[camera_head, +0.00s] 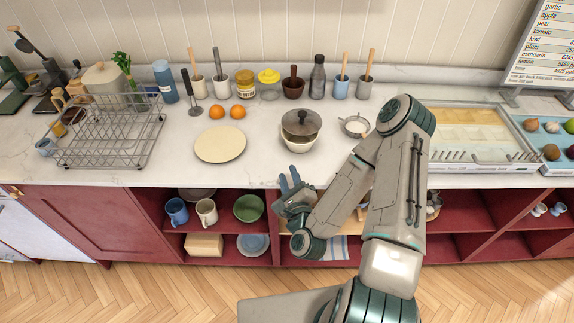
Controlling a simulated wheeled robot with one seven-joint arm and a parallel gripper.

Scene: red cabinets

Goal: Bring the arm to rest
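My gripper (289,181) is at the end of my folded arm, in front of the counter's front edge, below the bowl with a dark lid. Its fingers point up and to the left, toward the counter. Two bluish-grey finger shapes show, with a gap between the tips, and I see nothing between them. The arm rises from the bottom of the view, bends at a high elbow over the counter on the right, and comes down left to the gripper.
The white counter (107,190) holds a dish rack (112,135), a cream plate (220,144), a lidded bowl (299,142), a strainer (354,126) and jars along the wall. Red open shelves (470,217) below hold mugs and bowls. Wood floor (130,290) lies in front.

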